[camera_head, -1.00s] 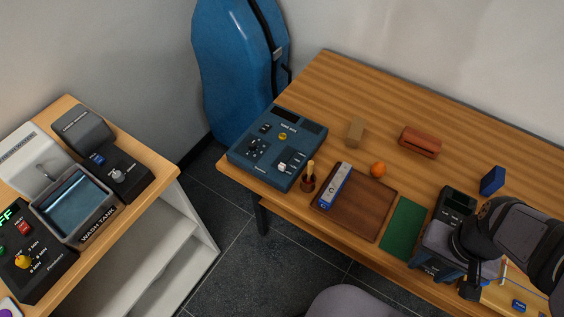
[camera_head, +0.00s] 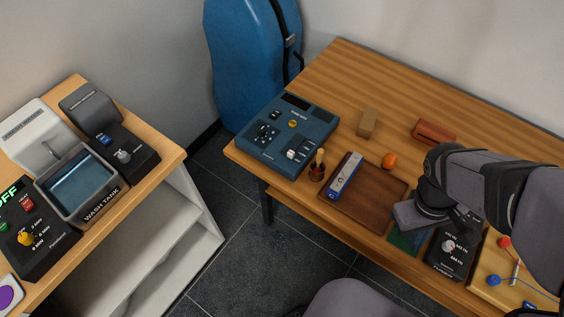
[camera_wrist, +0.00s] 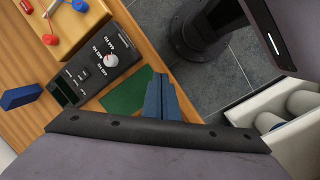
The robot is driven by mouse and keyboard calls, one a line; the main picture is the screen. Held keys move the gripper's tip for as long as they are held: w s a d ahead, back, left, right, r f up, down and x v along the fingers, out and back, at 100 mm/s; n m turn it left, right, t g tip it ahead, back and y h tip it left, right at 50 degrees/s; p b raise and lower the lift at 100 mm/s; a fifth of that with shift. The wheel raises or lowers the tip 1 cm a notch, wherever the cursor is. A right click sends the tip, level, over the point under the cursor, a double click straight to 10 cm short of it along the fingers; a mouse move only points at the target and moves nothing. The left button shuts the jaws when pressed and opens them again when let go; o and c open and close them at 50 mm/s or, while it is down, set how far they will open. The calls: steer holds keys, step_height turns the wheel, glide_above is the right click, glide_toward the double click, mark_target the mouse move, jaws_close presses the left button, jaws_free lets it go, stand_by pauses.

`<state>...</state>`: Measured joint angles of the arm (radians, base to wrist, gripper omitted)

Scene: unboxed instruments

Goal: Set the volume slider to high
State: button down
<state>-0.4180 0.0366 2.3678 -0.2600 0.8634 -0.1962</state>
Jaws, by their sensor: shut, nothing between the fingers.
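A blue control box (camera_head: 286,133) sits at the left end of the wooden table in the head view. It carries a dark display, a yellow knob (camera_head: 293,124), small black controls and a white control (camera_head: 299,153) near its front right corner. The labels are too small to read, so I cannot tell for sure which control is the volume slider. My gripper (camera_head: 399,241) is over the green mat, to the right of the box and well apart from it. Its blue fingers (camera_wrist: 163,98) are shut and empty in the wrist view. The blue box is not in the wrist view.
A black knob device (camera_head: 450,252) is right of the gripper. A separate bench (camera_head: 150,135) stands left.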

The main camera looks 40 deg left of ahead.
steer(key=w+a+f+n+t+h+b, duration=0.2)
steer(key=a+n+t+b, duration=0.3)
steer(key=a+n, duration=1.25)
steer(key=s+a+n+t+y+b, duration=0.1)
steer(key=s+a+n+t+y, duration=0.1)
steer(key=s+a, duration=0.4)
steer(key=s+a+r+n+t+y, duration=0.1)
steer(key=s+a+n+t, duration=0.4)
steer(key=a, duration=0.8)
steer(key=shift+s+a+r+n+y+b, duration=0.2)
steer(key=shift+s+a+n+y+b, duration=0.2)
steer(key=shift+s+n+y, duration=0.55)
steer(key=shift+w, duration=0.4)
steer(key=p, duration=0.2)
glide_toward(289, 156)
steer(key=w+f, duration=0.3)
steer(key=shift+w+f, duration=0.1)
steer(key=shift+w, duration=0.95)
